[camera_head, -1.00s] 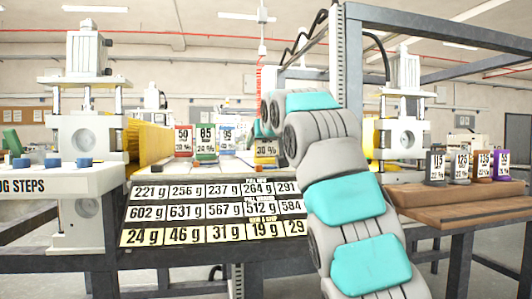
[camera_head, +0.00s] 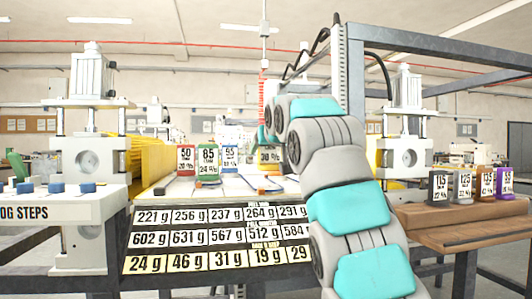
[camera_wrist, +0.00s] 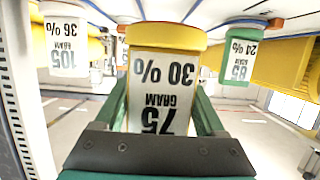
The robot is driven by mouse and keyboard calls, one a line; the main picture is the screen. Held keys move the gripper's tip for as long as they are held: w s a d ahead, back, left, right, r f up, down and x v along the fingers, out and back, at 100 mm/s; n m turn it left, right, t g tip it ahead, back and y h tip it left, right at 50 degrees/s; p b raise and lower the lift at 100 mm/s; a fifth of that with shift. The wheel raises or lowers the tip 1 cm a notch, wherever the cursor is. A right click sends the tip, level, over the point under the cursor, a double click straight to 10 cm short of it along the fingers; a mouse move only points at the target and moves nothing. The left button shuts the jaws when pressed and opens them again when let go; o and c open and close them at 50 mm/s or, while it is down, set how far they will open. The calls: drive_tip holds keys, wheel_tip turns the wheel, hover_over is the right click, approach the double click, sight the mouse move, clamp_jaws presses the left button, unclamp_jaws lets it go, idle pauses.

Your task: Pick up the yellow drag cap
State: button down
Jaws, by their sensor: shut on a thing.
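The yellow drag cap (camera_wrist: 165,37) has a yellow rim and a white label reading 75 gram, 30 %. It fills the middle of the wrist view, upside down there. My gripper (camera_wrist: 162,97) has its green fingers closed on both sides of it. In the head view the yellow cap (camera_head: 269,156) shows just left of my arm, over the white worktop, and it looks raised a little off it. My gripper is mostly hidden behind my arm links in the head view.
Red (camera_head: 186,158), green (camera_head: 208,165) and blue (camera_head: 230,159) caps stand left of it. A white-labelled 105 gram cap (camera_wrist: 67,45) shows in the wrist view. A weight chart (camera_head: 215,238) lies in front. Several caps stand on a wooden board (camera_head: 470,222) at right.

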drive_tip(key=s+d+r+b, duration=0.1)
drive_tip(key=s+d+b, duration=0.4)
drive_tip(key=s, duration=0.8)
drive_tip(key=d, duration=0.3)
drive_tip(key=shift+s+r, duration=0.15)
